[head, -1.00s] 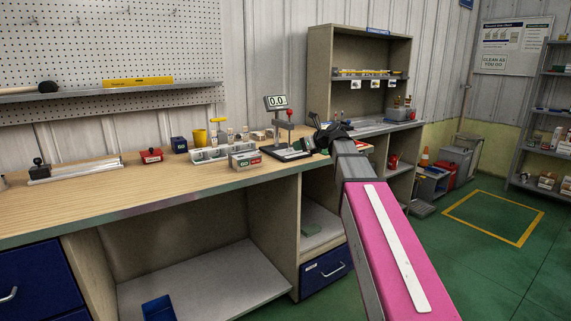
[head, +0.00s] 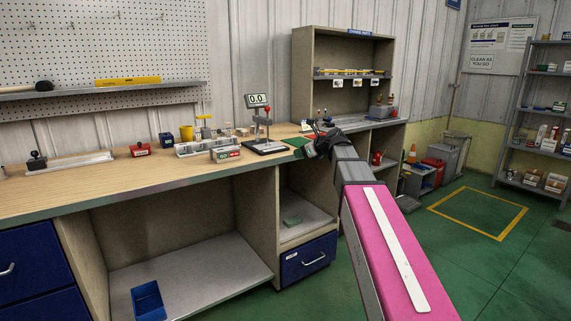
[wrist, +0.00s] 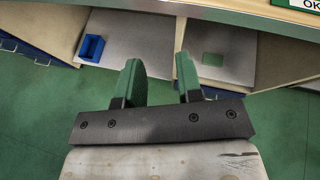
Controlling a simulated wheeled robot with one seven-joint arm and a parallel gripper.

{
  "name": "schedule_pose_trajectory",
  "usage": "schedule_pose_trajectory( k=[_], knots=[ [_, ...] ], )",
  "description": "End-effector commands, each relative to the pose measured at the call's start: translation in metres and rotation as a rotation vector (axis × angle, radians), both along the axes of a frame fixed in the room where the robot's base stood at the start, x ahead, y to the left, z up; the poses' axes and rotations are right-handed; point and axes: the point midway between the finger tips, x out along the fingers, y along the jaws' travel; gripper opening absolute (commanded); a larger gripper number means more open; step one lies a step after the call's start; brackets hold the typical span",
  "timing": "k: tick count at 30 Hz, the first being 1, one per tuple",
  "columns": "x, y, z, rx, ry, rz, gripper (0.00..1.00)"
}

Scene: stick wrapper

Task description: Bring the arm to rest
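My arm (head: 385,240) reaches forward from the lower right in the head view, with a pink link nearest me. My gripper (head: 318,142) shows dark and small at its far end, in front of the bench's front edge. In the wrist view my gripper (wrist: 158,76) has two green-padded fingers standing apart with nothing between them. Bare floor and the bench's lower shelf show beyond the fingers. The fingertips are hard to make out in the head view.
The wooden bench (head: 75,185) holds a gauge stand (head: 262,130), a block rack (head: 195,149) and a red item (head: 140,150). Green floor (head: 465,270) is clear at right.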

Motion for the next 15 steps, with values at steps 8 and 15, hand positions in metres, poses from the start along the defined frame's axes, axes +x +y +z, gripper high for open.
schedule_pose_trajectory(
  k=[8,15],
  knots=[
    [-0.019,-0.008,-0.052,-0.195,-0.063,0.093,0.33],
    [-0.05,-0.021,-0.124,-0.47,-0.144,0.268,0.33]
  ],
)
